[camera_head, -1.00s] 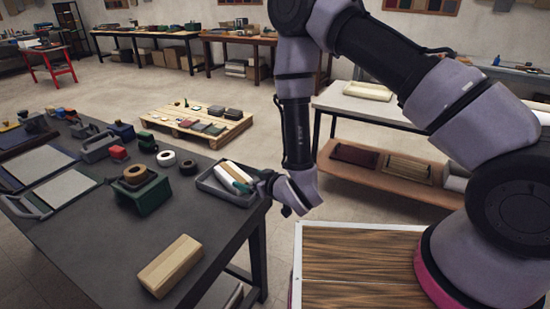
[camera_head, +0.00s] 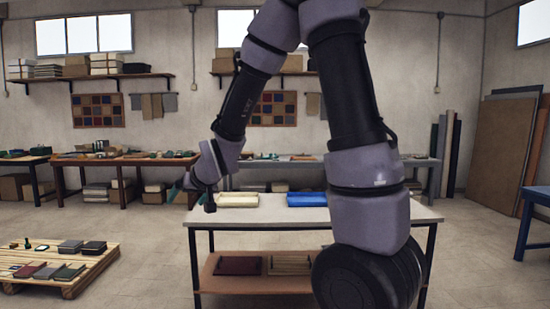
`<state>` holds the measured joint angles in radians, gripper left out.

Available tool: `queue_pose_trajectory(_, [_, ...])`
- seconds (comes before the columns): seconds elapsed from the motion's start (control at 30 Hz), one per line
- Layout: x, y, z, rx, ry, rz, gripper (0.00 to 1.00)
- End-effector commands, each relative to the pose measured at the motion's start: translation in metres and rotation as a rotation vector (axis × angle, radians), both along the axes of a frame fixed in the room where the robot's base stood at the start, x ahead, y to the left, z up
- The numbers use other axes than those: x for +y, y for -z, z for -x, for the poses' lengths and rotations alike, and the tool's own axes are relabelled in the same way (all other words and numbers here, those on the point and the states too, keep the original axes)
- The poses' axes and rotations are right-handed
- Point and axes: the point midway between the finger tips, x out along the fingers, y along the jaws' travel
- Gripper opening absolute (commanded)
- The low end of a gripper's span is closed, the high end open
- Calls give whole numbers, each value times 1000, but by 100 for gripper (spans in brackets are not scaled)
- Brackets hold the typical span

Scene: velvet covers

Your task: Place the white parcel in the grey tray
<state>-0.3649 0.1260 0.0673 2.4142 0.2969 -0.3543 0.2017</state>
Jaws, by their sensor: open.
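My gripper (camera_head: 197,194) hangs at the end of my arm, left of centre, in front of the left end of a white-topped table. It is open and I see nothing held in it. Its fingers are small and dark here. I cannot make out the white parcel or the grey tray in the present view. The dark worktable with a grey tray and white items in it, seen earlier, is out of frame.
The white-topped table (camera_head: 370,215) ahead bears a cream tray (camera_head: 238,200) and a blue tray (camera_head: 306,199). A wooden pallet (camera_head: 70,290) with several flat items lies on the floor at left. Open floor (camera_head: 150,240) lies between them.

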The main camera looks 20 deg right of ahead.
Motion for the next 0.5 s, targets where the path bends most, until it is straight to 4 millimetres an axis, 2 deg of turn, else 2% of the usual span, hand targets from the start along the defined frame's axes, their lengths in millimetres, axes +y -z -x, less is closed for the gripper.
queue_pose_trajectory(0.03, [-22, -25, 8, 13, 37, -13, 100])
queue_pose_trajectory(0.2, [-83, -78, 53, 106, 138, -44, 100])
queue_pose_trajectory(0.27, [-102, -94, 75, 138, 170, -58, 100])
queue_pose_trajectory(0.4, [-138, -123, 132, 211, 243, -93, 100])
queue_pose_trajectory(0.5, [-154, -136, 172, 257, 286, -120, 100])
